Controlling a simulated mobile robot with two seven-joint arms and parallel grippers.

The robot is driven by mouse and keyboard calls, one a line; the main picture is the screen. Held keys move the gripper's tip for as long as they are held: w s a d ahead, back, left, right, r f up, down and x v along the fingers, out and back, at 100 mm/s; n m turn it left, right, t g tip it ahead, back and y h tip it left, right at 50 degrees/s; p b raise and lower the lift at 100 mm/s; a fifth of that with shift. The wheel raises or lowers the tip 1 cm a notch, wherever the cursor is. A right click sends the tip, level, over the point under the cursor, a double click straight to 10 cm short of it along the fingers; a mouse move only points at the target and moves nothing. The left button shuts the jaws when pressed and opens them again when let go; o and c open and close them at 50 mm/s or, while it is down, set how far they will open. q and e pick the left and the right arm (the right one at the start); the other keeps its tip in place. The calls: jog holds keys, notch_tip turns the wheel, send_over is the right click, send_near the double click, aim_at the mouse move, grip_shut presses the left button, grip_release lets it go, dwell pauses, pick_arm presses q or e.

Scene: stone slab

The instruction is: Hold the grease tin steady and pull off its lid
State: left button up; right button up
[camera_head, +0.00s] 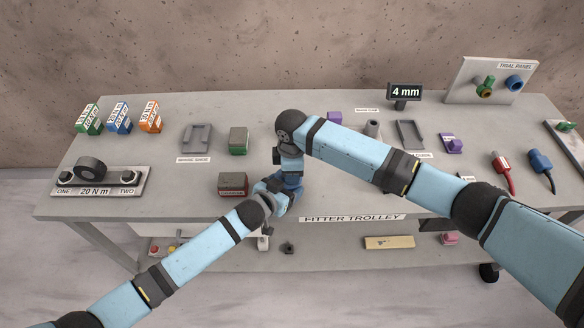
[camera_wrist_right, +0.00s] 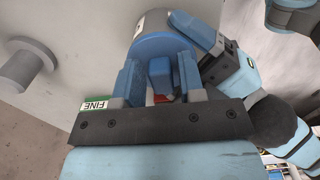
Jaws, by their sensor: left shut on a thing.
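A gap seems to show beside the knob. In the head view my arms and grippers mostly hide the tin.
Red (camera_head: 503,166) and blue (camera_head: 541,162) plugs lie right.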

grip_shut()
jog(key=shift+r, duration=0.15)
jog(key=shift+r, duration=3.9)
pick_arm(q)
jog(key=o, duration=1.3)
jog(key=v, duration=1.2)
jog(key=shift+a, duration=0.1)
